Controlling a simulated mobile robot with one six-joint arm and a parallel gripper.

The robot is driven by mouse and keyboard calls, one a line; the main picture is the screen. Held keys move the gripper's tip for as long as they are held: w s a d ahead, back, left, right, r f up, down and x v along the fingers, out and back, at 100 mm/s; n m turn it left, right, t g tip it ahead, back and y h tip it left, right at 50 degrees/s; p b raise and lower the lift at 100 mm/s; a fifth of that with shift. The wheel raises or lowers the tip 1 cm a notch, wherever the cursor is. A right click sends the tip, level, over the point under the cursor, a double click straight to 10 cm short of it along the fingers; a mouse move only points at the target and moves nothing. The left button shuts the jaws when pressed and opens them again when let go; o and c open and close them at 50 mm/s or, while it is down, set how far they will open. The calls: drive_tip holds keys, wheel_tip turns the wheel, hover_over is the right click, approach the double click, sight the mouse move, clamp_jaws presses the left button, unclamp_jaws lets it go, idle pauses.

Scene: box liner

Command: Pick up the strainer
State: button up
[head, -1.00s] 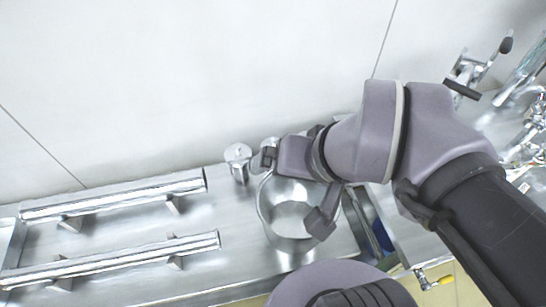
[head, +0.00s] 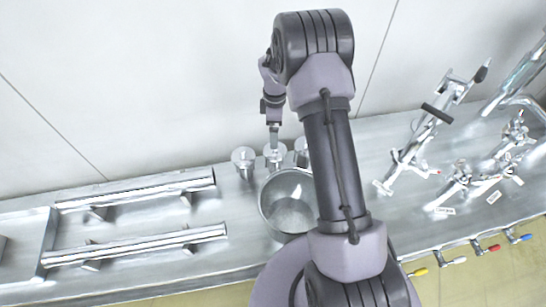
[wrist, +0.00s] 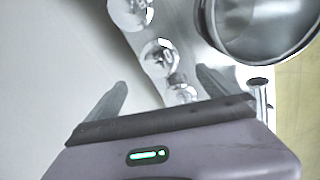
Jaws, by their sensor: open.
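My gripper (head: 273,138) points down at the back of the counter, above a row of small steel canisters. In the wrist view my gripper (wrist: 165,92) is open, its two grey fingers apart. A small shiny canister (wrist: 180,90) shows between the fingers, apparently beyond them. Another canister (wrist: 160,55) stands just past it. A large round steel vessel (head: 285,222) stands in front of the canisters; its rim also shows in the wrist view (wrist: 209,30). I cannot tell for sure which of these is the strainer. My arm hides the area right of the vessel.
Two raised steel bars (head: 135,190) lie along the left of the steel counter (head: 245,252). The left canister (head: 243,165) stands beside the row. Taps (head: 425,130) stand on the right, with coloured valves (head: 480,248) along the front edge. The wall (head: 150,70) is close behind.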

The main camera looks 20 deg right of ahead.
sight(275, 158)
wheel_tip(275, 158, down, 10)
drive_tip(key=shift+d+b, duration=0.15)
drive_tip(key=shift+b, duration=0.6)
drive_tip(key=shift+s+r, duration=0.1)
drive_tip(key=shift+s, duration=0.05)
drive_tip(key=c, duration=2.1)
clamp_jaws()
